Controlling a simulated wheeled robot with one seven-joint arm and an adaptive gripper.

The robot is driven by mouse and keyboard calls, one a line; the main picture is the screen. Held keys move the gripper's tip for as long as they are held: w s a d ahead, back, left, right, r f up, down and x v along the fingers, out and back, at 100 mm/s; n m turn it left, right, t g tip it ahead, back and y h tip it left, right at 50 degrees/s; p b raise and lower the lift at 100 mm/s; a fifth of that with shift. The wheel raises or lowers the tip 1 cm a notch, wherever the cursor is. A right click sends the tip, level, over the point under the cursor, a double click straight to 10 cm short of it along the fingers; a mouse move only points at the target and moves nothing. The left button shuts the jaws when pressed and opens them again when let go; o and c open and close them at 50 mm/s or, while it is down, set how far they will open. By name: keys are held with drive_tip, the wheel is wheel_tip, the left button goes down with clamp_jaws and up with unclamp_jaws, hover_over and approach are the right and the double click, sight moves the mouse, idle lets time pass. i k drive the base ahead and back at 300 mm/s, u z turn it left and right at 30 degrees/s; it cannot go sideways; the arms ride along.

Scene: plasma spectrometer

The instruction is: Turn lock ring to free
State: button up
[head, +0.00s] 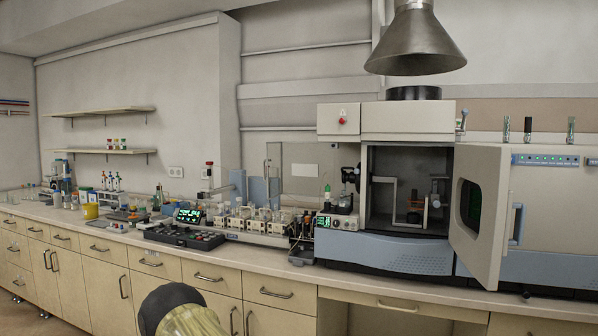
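The plasma spectrometer (385,246) stands on the bench at the right, with its front chamber (381,160) open. The chamber door (479,207) is swung out to the right. Inside the chamber are a pale bracket (390,181) and a small dark assembly with orange-brown parts (436,187). I cannot make out for certain which part is the lock ring or how it is turned. My gripper's fingers do not show. A dark rounded part with a yellowish ribbed section at the bottom edge appears to be mine.
A metal exhaust hood (415,42) hangs above the spectrometer. A control box (184,236) and a row of small glassware units (255,219) fill the bench to its left. The door juts out over the bench's front edge. The floor in front is mostly out of view.

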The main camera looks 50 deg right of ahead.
sight(357, 171)
drive_tip(key=z, duration=0.05)
drive_tip(key=i, duration=0.7)
drive_tip(key=z, duration=0.95)
drive_tip(key=i, duration=0.6)
drive_tip(key=z, duration=0.7)
